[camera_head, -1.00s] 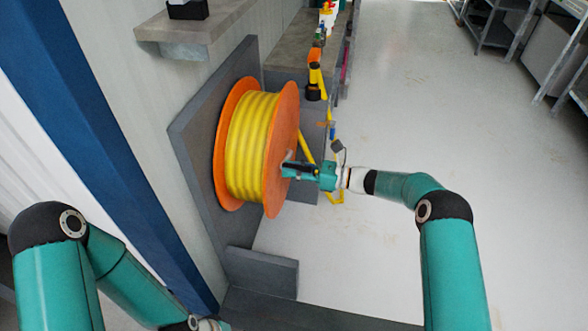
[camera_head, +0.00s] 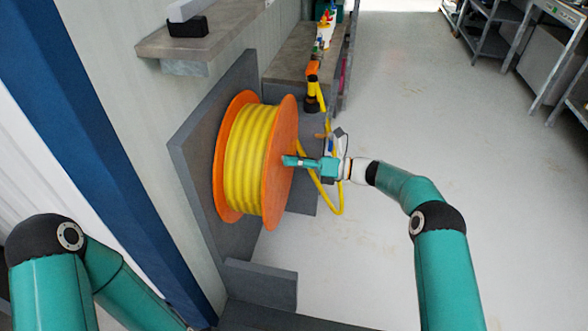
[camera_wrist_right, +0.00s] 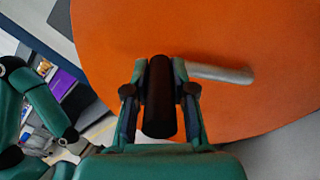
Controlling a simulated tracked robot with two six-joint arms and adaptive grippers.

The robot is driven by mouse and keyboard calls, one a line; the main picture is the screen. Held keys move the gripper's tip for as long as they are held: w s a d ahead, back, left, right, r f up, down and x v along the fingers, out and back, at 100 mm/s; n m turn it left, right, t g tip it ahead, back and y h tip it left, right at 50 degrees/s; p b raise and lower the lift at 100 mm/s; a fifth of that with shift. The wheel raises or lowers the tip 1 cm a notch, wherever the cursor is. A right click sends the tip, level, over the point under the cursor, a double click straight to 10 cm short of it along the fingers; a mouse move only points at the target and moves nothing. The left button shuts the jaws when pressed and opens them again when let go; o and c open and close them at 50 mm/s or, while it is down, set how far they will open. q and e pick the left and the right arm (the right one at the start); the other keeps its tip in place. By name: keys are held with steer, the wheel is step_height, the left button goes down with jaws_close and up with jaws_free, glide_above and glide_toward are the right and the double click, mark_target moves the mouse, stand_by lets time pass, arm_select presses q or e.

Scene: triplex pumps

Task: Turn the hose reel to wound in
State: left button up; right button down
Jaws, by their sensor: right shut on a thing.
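The hose reel has orange side discs (camera_head: 278,190) and yellow hose (camera_head: 248,150) wound around its middle. It is mounted on a grey panel beside the wall. My right gripper (camera_head: 288,161) is at the outer face of the right disc. In the right wrist view, my right gripper (camera_wrist_right: 160,95) is shut on the reel's dark crank handle (camera_wrist_right: 160,100), one finger on each side. A grey metal crank bar (camera_wrist_right: 222,73) runs right from behind the handle across the orange disc (camera_wrist_right: 220,30). My left arm shows at lower left, but its gripper is out of the picture.
A loose length of yellow hose (camera_head: 340,200) hangs behind my right wrist. A grey bench (camera_head: 290,58) stands beyond the reel, and a wall shelf (camera_head: 205,40) is above left. A low grey block (camera_head: 262,283) lies in front. Open floor (camera_head: 410,110) extends right.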

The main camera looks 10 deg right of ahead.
steer(key=shift+w+d+r, duration=0.2)
steer(key=shift+w+r, duration=0.1)
steer(key=shift+w, duration=0.15)
steer(key=c, duration=1)
jaws_free()
steer(key=shift+o, duration=0.2)
steer(key=v, duration=1.2)
